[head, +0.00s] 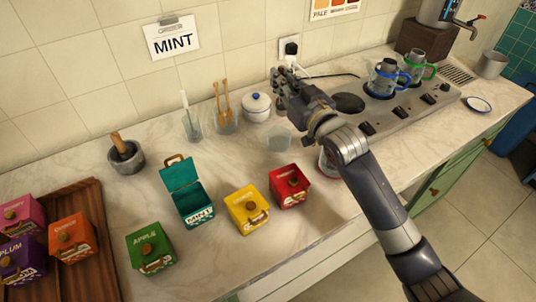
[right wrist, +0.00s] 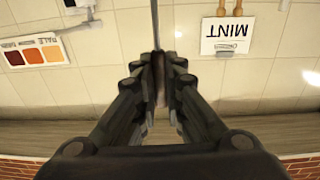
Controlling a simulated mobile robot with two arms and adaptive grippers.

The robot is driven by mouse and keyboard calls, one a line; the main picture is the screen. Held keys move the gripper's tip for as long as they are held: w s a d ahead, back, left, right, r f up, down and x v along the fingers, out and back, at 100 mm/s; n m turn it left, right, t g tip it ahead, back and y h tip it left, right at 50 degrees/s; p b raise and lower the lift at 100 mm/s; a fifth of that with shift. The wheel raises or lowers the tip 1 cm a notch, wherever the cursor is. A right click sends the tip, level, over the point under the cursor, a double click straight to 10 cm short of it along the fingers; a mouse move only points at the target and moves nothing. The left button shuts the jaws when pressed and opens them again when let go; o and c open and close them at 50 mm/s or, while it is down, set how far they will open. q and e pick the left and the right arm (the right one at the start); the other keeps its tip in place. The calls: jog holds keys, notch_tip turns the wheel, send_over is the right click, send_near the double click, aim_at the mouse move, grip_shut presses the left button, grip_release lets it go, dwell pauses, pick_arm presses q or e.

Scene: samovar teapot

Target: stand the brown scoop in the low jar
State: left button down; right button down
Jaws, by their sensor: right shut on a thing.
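My right gripper (head: 285,85) is raised above the back of the counter, left of the stove. It is shut on a thin, brownish thing, which I take to be the brown scoop (right wrist: 160,82). Only a strip of it shows between the fingers in the right wrist view, and a thin dark line runs on from it. The fingers hide most of it in the head view. A low, clear glass jar (head: 279,139) stands on the counter below the gripper, apart from it; I take it to be the low jar. My left gripper is out of view.
A glass with brown wooden utensils (head: 226,120), a glass with a white utensil (head: 192,127) and a white lidded pot (head: 257,108) stand left of the gripper. Red (head: 289,187) and yellow (head: 246,208) tea boxes stand in front. A glass vessel (head: 327,165) is partly behind my arm.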

aim_at(278, 114)
jog(key=shift+a+f+b, duration=0.1)
jog(key=shift+a+b, duration=0.2)
notch_tip(278, 114, down, 10)
jog(key=shift+r, duration=0.1)
dwell(0.4)
jog(key=shift+f, duration=0.4)
jog(key=c, duration=1.7)
grip_release()
jog(key=shift+r, duration=0.1)
